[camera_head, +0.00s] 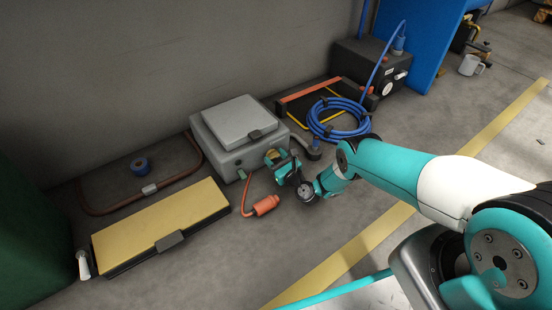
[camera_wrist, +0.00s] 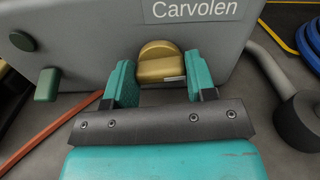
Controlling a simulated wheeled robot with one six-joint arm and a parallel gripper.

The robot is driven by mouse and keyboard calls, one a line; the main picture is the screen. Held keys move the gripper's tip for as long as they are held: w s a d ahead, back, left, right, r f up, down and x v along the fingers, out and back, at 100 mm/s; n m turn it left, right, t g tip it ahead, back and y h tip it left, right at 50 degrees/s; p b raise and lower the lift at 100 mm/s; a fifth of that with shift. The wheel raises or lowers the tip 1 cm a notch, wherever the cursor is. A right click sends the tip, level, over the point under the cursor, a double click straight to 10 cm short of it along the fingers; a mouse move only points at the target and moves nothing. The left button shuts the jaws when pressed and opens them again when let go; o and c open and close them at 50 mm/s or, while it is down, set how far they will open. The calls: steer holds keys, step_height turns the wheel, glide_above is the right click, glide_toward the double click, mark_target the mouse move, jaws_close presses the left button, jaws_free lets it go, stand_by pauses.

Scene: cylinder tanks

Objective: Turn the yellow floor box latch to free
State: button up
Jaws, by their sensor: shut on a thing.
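The grey floor box (camera_head: 231,160) with a pale hinged lid stands on the floor near the wall. In the wrist view, its front face (camera_wrist: 85,28) carries a "Carvolen" label and a yellow, rounded latch knob (camera_wrist: 160,68). The latch's ridge looks roughly level across the picture. In the head view, my gripper (camera_head: 274,160) is at the box's right front, and I cannot make out the latch there.
Two dark green knobs (camera_wrist: 47,84) stick out of the box left of the latch. An orange plug (camera_head: 266,205) and cord lie before the box. A yellow-topped panel (camera_head: 160,226) lies left. A blue hose coil (camera_head: 338,118) lies right. Open floor is in front.

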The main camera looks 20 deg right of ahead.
steer(key=n, duration=0.8)
steer(key=shift+n+p, duration=0.3)
steer(key=shift+n, duration=0.1)
steer(key=n+p, duration=0.1)
steer(key=n, duration=0.3)
steer(key=shift+n+p, duration=0.3)
steer(key=shift+n, duration=1.5)
steer(key=shift+f, duration=0.1)
steer(key=o, duration=0.9)
steer(key=shift+o, duration=0.2)
steer(key=p+v, duration=0.8)
steer(key=v, duration=0.8)
steer(key=shift+p, duration=0.3)
steer(key=shift+v, duration=0.75)
